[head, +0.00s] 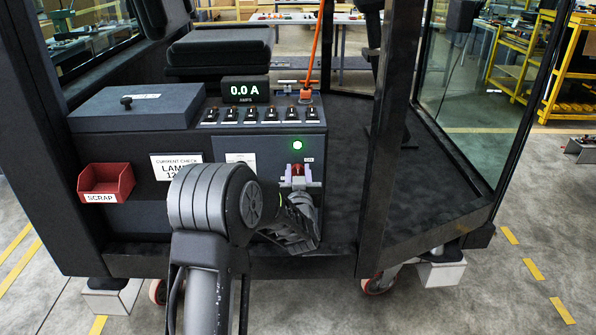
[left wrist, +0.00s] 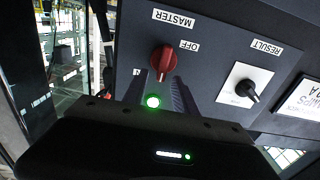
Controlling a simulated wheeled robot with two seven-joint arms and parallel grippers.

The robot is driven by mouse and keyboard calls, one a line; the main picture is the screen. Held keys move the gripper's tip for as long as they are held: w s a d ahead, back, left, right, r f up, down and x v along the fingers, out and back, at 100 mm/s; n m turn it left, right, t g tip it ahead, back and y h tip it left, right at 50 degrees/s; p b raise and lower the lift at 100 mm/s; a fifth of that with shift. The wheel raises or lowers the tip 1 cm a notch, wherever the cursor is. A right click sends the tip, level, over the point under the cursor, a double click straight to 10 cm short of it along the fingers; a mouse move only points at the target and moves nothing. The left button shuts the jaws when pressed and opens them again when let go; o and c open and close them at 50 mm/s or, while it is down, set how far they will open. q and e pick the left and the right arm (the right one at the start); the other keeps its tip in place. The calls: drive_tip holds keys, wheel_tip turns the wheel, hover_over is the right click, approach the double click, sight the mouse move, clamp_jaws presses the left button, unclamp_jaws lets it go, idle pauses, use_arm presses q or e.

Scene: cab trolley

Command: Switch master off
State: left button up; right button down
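The red master knob (left wrist: 164,59) sits on the dark panel, below the MASTER label in the left wrist view, which shows the lettering upside down. OFF is printed beside it; the other label is partly hidden. I cannot tell which label the knob points to. It also shows small in the head view (head: 298,168). My left gripper (left wrist: 161,84) is open, with its fingertips close on either side of the knob; I cannot tell whether they touch it. In the head view the left gripper (head: 299,181) is at the front panel. My right gripper is not in view.
A lit green lamp (head: 297,145) is above the knob in the head view. The display (head: 245,90) reads 0.0 A, over a row of switches (head: 270,115). The black RESULT knob (left wrist: 251,88) is nearby. A red scrap bin (head: 106,182) and dark cab post (head: 385,140) flank the panel.

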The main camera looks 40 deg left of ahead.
use_arm(q)
clamp_jaws()
idle(0.3)
idle(0.3)
